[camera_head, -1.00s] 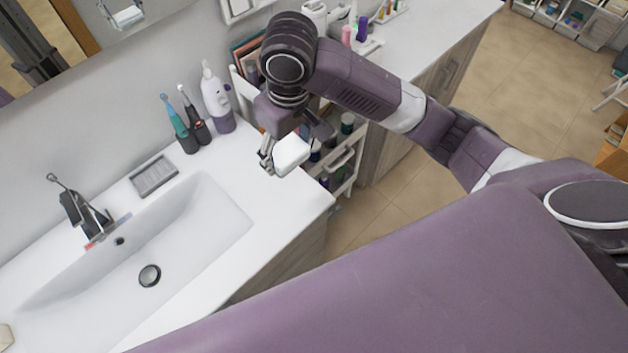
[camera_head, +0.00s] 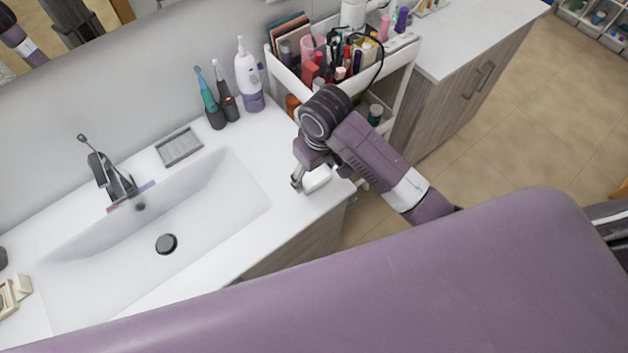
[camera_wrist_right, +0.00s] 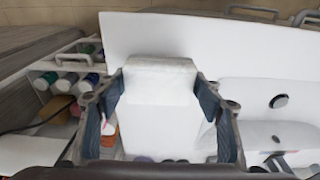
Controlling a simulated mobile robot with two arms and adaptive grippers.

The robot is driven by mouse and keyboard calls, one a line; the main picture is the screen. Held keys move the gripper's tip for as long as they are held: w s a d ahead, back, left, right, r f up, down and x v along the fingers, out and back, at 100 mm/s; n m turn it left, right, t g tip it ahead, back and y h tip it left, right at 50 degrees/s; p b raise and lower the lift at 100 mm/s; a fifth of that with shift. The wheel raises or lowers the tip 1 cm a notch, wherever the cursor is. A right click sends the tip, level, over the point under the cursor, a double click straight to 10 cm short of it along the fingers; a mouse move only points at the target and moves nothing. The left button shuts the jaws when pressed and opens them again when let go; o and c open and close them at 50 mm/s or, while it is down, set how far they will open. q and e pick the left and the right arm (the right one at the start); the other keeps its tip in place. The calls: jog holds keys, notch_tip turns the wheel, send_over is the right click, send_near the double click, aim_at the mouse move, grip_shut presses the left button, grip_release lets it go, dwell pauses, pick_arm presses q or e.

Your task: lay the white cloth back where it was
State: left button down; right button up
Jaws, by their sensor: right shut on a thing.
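The white cloth (camera_head: 319,179) shows as a small folded white block in the head view, held at the tip of my right gripper (camera_head: 316,184). In the right wrist view the cloth (camera_wrist_right: 160,82) is between the two fingers, which are shut on it from both sides. The gripper is over the right end of the white sink counter (camera_head: 285,215), near its front right corner. White cloth against white counter makes it hard to tell whether they touch. My left gripper is not in view.
The sink basin (camera_head: 215,215) is left of the gripper. Two toothbrushes (camera_head: 207,100), a white and purple bottle (camera_head: 248,75) and a grey soap dish (camera_head: 179,146) stand along the wall. A cosmetics cart (camera_head: 398,75) full of items is just behind the arm. The counter between basin and gripper is clear.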

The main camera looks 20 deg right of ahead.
aim_at(314, 183)
notch_tip(314, 183, down, 4)
jog(key=shift+r+p, duration=0.2)
jog(key=shift+p, duration=0.15)
jog(key=shift+f, duration=0.35)
jog(key=shift+f, duration=0.1)
jog(key=o, duration=1)
jog(key=r, duration=0.2)
jog(key=r+b, duration=0.1)
jog(key=r, duration=0.1)
jog(key=r+b, duration=0.1)
jog(key=r, duration=0.2)
jog(key=shift+s+d, duration=0.1)
jog(key=shift+s, duration=0.2)
jog(key=r, duration=0.1)
jog(key=r+p, duration=0.1)
jog(key=r, duration=0.2)
jog(key=shift+s+d+r+p, duration=0.15)
jog(key=shift+s+r+p, duration=0.1)
jog(key=shift+p, duration=0.1)
jog(key=shift+s+r, duration=0.15)
jog(key=shift+r, duration=0.2)
